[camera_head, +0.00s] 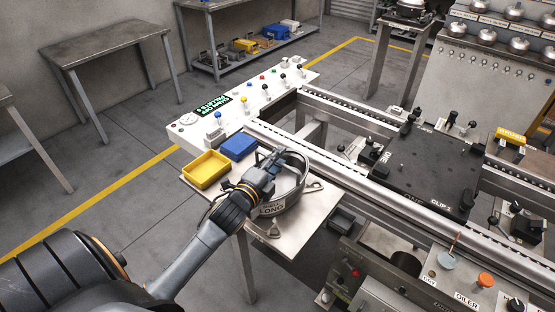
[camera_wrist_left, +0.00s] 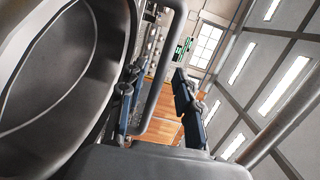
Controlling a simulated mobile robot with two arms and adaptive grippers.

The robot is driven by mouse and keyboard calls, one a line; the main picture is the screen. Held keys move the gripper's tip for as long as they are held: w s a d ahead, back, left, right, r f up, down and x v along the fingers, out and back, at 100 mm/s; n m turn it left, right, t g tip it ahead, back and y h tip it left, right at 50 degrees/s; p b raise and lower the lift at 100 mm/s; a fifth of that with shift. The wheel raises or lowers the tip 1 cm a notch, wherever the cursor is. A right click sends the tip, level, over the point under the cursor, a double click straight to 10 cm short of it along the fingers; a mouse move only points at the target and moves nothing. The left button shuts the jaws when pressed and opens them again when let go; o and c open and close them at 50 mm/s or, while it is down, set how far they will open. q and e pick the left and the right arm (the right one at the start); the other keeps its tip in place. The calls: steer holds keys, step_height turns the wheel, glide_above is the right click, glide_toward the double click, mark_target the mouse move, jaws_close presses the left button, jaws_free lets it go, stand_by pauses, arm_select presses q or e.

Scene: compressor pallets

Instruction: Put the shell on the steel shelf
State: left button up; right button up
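A round grey metal shell (camera_head: 285,205), labelled "LONG", stands on a small steel side table (camera_head: 290,240) in the head view. In the left wrist view the large round wall of the shell (camera_wrist_left: 65,75) fills the left side. A curved grey bar (camera_wrist_left: 160,75) passes between the two dark fingers of my left gripper (camera_wrist_left: 158,108). The fingers are apart, with a gap showing beside the bar. A steel shelf unit (camera_head: 240,60) with bins stands at the back. My right gripper is not in view.
A control panel (camera_head: 240,105) and conveyor rails (camera_head: 360,180) lie behind and right. An empty steel table (camera_head: 100,45) stands back left, with open floor between.

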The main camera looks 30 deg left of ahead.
arm_select(q)
steer(key=shift+s+f, duration=0.1)
steer(key=shift+s, duration=0.15)
steer(key=s, duration=0.3)
steer(key=s+b, duration=0.1)
steer(key=s, duration=0.6)
steer(key=shift+d+r, duration=0.3)
steer(key=shift+d, duration=0.05)
steer(key=shift+s+r+b, duration=0.15)
steer(key=shift+s+b, duration=0.2)
steer(key=shift+s, duration=0.4)
